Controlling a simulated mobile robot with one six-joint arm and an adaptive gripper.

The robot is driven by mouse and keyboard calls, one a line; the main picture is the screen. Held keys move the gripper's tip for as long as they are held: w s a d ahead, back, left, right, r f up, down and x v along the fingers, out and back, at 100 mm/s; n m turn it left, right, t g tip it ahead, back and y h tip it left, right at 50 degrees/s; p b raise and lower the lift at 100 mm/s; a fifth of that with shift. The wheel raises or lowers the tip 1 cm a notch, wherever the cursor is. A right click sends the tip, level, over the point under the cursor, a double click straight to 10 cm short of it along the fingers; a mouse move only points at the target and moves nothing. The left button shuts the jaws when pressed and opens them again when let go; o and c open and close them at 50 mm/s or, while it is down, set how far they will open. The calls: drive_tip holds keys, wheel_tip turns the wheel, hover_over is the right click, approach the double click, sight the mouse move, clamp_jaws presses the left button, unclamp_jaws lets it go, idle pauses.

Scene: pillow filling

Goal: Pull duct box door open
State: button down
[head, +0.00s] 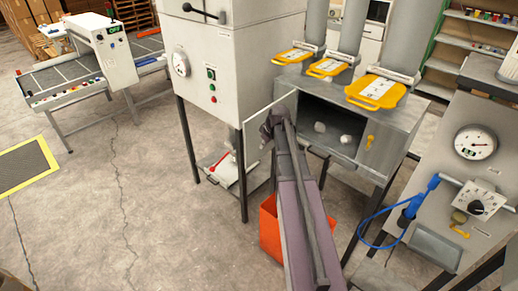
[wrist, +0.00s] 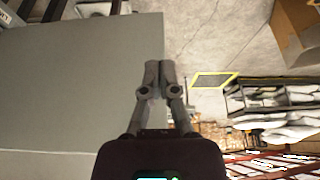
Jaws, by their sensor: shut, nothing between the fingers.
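The duct box (head: 388,130) is a grey metal box on legs, right of centre in the head view. Its front shows a dark opening with pale round things inside. A thin pale panel (head: 262,111), apparently its door, stands swung out from the opening's left side. My gripper (head: 270,124) is in front of this panel; my arm hides part of it and of the opening. In the wrist view my gripper (wrist: 158,75) has its fingers together and empty, at the right edge of a broad grey surface (wrist: 75,85). I cannot tell whether they touch it.
A tall white cabinet (head: 240,65) with a gauge stands left of the box. An orange bin (head: 270,228) is on the floor below my arm. A grey gauge panel (head: 480,145) with a blue hose stands at the right. The floor at left (head: 150,200) is clear.

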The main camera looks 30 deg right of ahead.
drive_tip(key=b, duration=0.9)
approach(247, 160)
drive_tip(key=shift+s+f, duration=1.15)
drive_tip(key=shift+f, duration=1.05)
drive_tip(key=shift+w+a+r, duration=0.1)
drive_tip(key=shift+w+a, duration=0.1)
drive_tip(key=shift+w, duration=0.75)
drive_tip(key=shift+w+a+r, duration=0.1)
drive_tip(key=shift+w+a, duration=0.05)
drive_tip(key=shift+w, duration=0.75)
drive_tip(key=shift+f, duration=0.1)
